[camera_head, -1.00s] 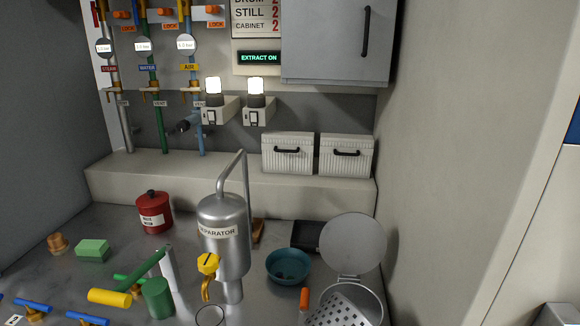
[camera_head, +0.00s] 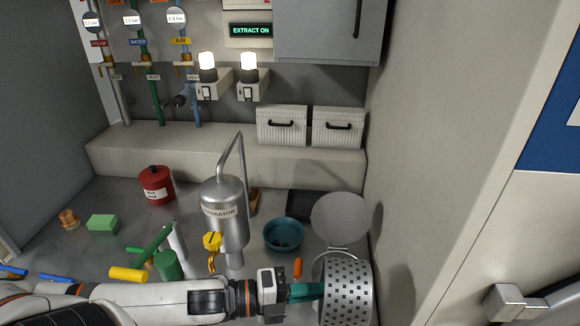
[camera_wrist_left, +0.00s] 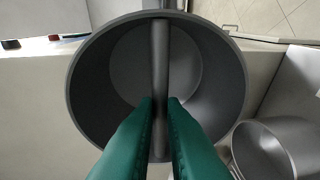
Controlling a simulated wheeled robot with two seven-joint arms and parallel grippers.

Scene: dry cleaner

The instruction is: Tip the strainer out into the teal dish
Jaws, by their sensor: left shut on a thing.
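My left gripper (camera_head: 318,290) is shut on the bar across the mouth of the perforated metal strainer (camera_head: 350,293). In the left wrist view its green fingers (camera_wrist_left: 160,112) flank that bar, and the strainer's inside (camera_wrist_left: 205,75) looks plain grey; I cannot make out any load. The strainer is in front of the round housing, whose open lid (camera_head: 340,217) stands behind it. An open grey pot (camera_wrist_left: 270,150), likely that housing, shows beside the strainer in the wrist view. The teal dish (camera_head: 284,235) stands behind and left of the strainer, with dark bits inside. My right gripper is out of view.
The separator tank (camera_head: 226,220) with its yellow valve (camera_head: 212,241) stands left of the dish. An orange-handled tool (camera_head: 298,268) is between dish and strainer. A dark tray (camera_head: 305,204) is behind the dish. A red can (camera_head: 157,186) and green block (camera_head: 102,224) are farther left.

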